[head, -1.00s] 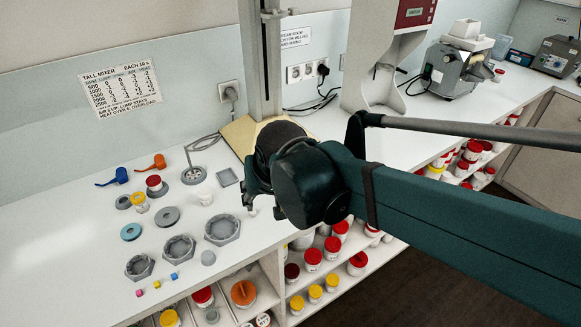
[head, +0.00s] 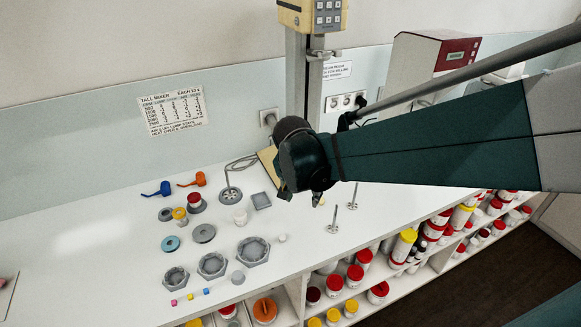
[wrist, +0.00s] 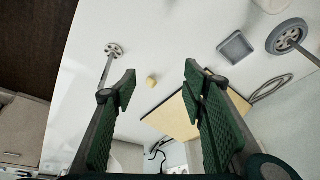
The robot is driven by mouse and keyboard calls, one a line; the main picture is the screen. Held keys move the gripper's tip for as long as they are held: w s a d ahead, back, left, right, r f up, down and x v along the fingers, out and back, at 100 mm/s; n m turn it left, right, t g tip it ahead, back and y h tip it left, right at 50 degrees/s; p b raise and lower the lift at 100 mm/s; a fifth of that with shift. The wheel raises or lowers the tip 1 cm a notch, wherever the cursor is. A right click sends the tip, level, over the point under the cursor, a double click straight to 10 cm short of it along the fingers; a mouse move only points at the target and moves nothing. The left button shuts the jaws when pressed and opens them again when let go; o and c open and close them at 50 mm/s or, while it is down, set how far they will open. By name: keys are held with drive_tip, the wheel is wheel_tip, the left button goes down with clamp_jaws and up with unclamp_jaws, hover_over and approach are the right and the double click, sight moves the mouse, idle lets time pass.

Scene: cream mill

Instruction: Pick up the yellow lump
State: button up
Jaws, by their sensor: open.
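A small pale-yellow lump (wrist: 151,81) lies on the white counter in the wrist view. It appears between the two green finger pads, closer to the left one, with the counter seen beyond the fingertips. My gripper (wrist: 160,72) is open and empty. In the head view my gripper (head: 302,196) hangs over the counter in front of the mixer stand. A tiny yellow cube (head: 190,297) lies apart, near the counter's front edge.
Thin upright stirrers (head: 333,228) stand right of my gripper; one disc-ended stirrer (wrist: 113,49) is left of the fingers in the wrist view. A square grey dish (head: 260,203) and the mixer's wooden board (wrist: 175,118) are close. Hexagonal trays (head: 253,251) stand to the left.

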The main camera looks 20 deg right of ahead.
drive_tip(key=w+d+m+p, duration=0.3)
drive_tip(key=m+g+h+p, duration=0.2)
drive_tip(key=m+g+p, duration=0.1)
drive_tip(key=m+p, duration=0.15)
approach(321, 201)
drive_tip(key=d, duration=0.1)
drive_tip(key=shift+w+d+f+p, duration=0.2)
drive_tip(key=shift+w+f+p, duration=0.1)
drive_tip(key=shift+w+f, duration=0.15)
drive_tip(key=shift+x, duration=1.25)
drive_tip(key=shift+w+f, duration=0.1)
drive_tip(key=shift+x, duration=2.5)
drive_tip(key=shift+w, duration=0.1)
